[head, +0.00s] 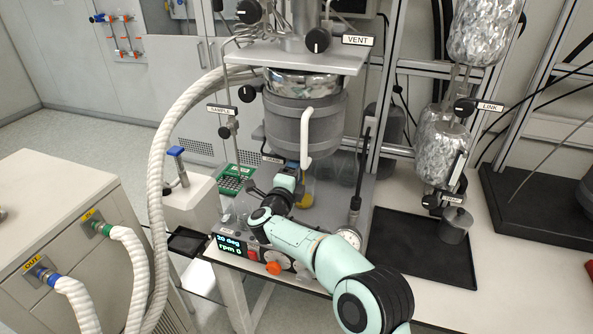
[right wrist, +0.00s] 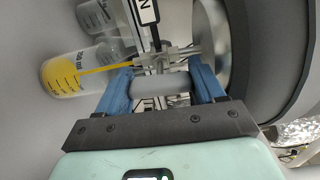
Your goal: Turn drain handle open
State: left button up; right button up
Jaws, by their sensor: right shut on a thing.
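My right gripper (head: 291,168) is under the grey reactor vessel (head: 304,125). In the right wrist view its blue fingers (right wrist: 159,76) are shut on the grey drain handle (right wrist: 160,101), one finger at each end. A yellow stream (right wrist: 108,68) runs from the valve into a clear graduated bottle (right wrist: 82,79) holding yellow liquid. In the head view the bottle (head: 305,196) is partly hidden behind my gripper. My left gripper is not in view.
A control box (head: 233,246) with a display is in front, below my forearm. A black tray (head: 420,245) lies to the right. A thick white hose (head: 160,170) curves at left.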

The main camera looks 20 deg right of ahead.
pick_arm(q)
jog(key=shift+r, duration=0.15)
pick_arm(e)
jog(key=shift+a+r+n, duration=0.1)
jog(key=shift+r+n, duration=0.2)
jog(key=o, duration=1)
jog(key=shift+w, duration=0.1)
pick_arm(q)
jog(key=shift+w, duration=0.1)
pick_arm(e)
jog(key=shift+o, duration=0.2)
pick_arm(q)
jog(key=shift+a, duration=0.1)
pick_arm(e)
jog(key=shift+f, duration=0.1)
